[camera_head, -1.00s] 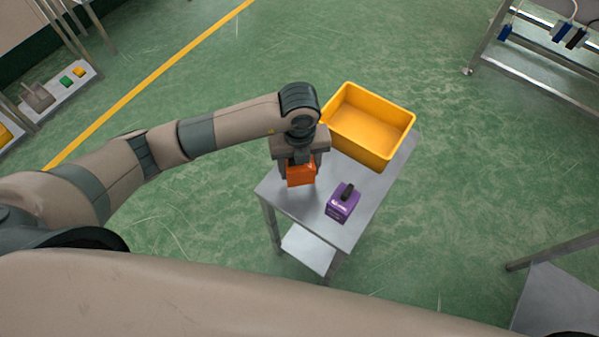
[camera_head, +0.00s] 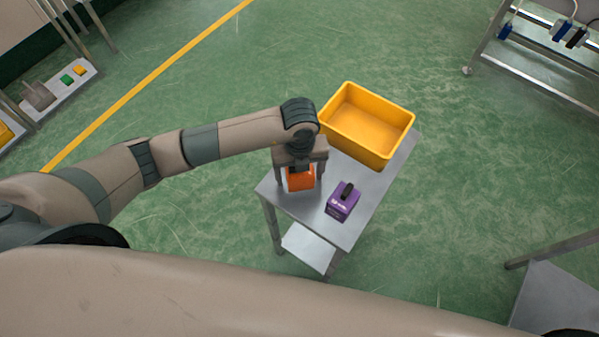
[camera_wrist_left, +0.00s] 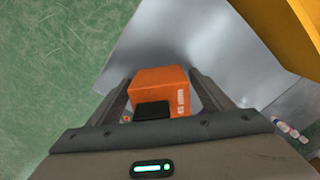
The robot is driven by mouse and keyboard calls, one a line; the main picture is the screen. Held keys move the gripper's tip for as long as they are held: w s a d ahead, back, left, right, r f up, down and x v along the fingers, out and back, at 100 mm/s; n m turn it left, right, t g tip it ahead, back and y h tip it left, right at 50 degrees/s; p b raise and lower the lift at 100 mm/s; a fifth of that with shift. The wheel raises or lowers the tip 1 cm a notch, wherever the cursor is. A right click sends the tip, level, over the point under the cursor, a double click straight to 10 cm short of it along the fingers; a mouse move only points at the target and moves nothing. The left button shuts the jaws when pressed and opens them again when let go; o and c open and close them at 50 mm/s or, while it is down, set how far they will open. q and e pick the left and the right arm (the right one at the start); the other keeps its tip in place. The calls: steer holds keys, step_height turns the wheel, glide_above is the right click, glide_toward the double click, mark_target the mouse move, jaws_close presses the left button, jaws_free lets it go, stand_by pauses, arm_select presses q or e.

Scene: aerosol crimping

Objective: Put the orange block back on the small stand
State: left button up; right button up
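The orange block (camera_head: 301,181) is at the left end of the grey metal stand (camera_head: 300,205) and looks to rest on its top. In the left wrist view the block (camera_wrist_left: 165,80) shows a black handle and white lettering, with bare grey metal behind it. My left gripper (camera_head: 302,183) is over the block, pointing down, with one finger on each side. The fingers look spread wider than the block, with small gaps beside it. My right gripper is out of view.
A purple block (camera_head: 342,204) with a black handle stands on the same top, to the right of the orange block. A yellow bin (camera_head: 385,157) sits at the far end. Green floor surrounds the stand.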

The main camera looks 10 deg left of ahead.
arm_select(q)
steer(key=shift+r, duration=0.15)
steer(key=shift+r, duration=0.4)
step_height(320, 180, up, 10)
steer(key=b, duration=0.2)
steer(key=shift+r+b, duration=0.1)
steer(key=shift+b, duration=0.3)
steer(key=shift+r, duration=0.55)
steer(key=shift+d, duration=0.1)
